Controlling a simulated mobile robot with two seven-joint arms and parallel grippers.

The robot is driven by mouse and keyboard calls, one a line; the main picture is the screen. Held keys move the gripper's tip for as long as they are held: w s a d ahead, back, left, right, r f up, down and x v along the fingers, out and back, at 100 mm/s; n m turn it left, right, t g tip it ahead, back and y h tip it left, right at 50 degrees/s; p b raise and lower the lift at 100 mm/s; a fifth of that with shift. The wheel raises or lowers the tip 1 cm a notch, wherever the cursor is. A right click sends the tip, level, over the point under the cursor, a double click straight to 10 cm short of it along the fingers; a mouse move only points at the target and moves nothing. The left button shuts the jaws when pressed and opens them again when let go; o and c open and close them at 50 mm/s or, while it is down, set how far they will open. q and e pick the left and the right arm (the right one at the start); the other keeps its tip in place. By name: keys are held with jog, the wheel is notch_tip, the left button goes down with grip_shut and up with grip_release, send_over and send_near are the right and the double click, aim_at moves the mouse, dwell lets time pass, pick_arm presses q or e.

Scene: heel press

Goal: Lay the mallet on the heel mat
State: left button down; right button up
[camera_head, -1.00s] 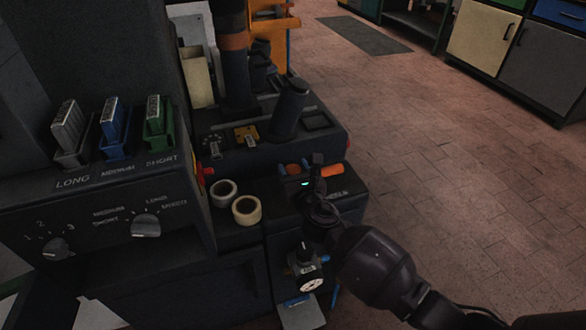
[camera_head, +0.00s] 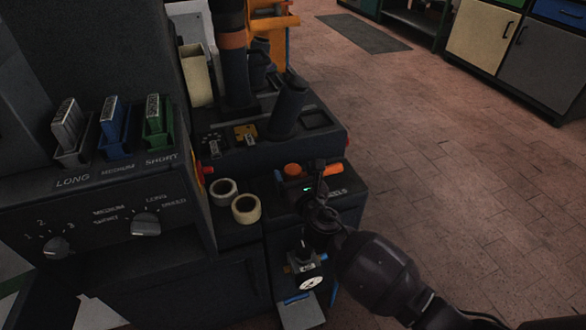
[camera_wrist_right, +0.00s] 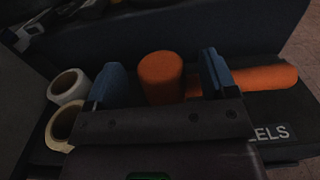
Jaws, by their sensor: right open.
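The mallet shows as orange parts on the dark heel mat surface (camera_wrist_right: 285,138), which carries the partly hidden lettering "ELS". One orange rounded piece (camera_wrist_right: 164,77) stands between my right gripper's fingers, and a long orange cylinder (camera_wrist_right: 265,78) lies to the right of them. My left gripper is out of view.
Two tape rolls (camera_head: 246,208) sit left of the gripper. Behind stands a dark raised block with an upright cylinder (camera_head: 288,105) and a tall column (camera_head: 233,60). A control panel (camera_head: 100,215) with knobs is at left. Open floor (camera_head: 450,170) lies to the right.

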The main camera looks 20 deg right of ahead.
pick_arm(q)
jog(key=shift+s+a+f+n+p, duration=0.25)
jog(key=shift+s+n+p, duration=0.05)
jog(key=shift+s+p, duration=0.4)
pick_arm(e)
jog(key=s, duration=0.9)
jog(key=shift+d+r, duration=0.15)
jog(key=shift+r, duration=0.05)
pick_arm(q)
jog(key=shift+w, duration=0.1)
